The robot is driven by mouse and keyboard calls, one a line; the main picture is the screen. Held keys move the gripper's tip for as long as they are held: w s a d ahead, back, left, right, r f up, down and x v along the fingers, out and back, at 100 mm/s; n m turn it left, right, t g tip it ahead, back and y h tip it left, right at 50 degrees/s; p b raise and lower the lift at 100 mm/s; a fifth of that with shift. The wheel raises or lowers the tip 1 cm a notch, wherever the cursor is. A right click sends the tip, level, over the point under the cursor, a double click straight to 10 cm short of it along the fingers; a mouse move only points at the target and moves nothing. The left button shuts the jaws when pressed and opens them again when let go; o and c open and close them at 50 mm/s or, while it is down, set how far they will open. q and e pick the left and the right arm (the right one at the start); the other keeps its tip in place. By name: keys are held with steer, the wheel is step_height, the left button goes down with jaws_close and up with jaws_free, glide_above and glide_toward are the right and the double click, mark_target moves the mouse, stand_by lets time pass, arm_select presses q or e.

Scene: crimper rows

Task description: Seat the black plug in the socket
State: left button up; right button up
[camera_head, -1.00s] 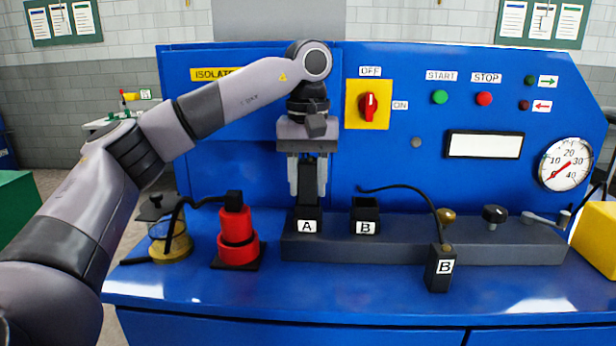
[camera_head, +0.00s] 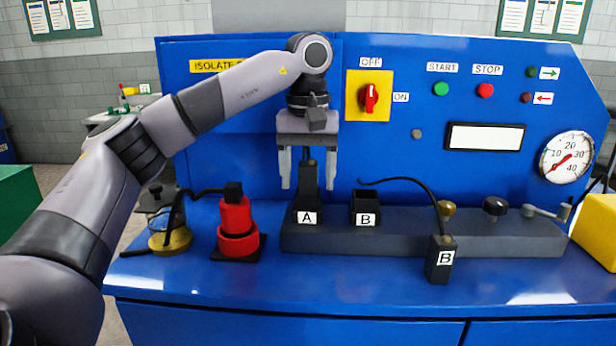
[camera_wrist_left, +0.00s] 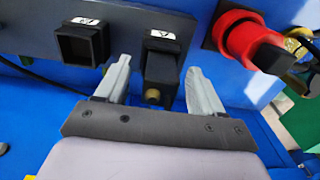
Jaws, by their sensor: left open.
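A black plug (camera_head: 308,187) stands upright in the socket marked A (camera_head: 307,217) at the left end of the grey block. It also shows in the left wrist view (camera_wrist_left: 159,68), with a brass-coloured round end facing the camera. How deep it sits cannot be told exactly. My left gripper (camera_head: 308,183) is open above the socket, its two fingers on either side of the plug with a gap on both sides. The open gripper also shows in the left wrist view (camera_wrist_left: 154,88). My right gripper is in neither view.
An empty socket marked B (camera_head: 365,211) is right of A. A black plug marked B (camera_head: 441,262), on a cable, stands in front of the grey block (camera_head: 400,234). A red cylindrical stand (camera_head: 237,222) is close left. The blue panel rises behind.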

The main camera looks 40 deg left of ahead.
mark_target(307, 164)
arm_select(q)
step_height(307, 164, up, 6)
steer(key=shift+r+p, duration=0.15)
steer(key=shift+p, duration=0.9)
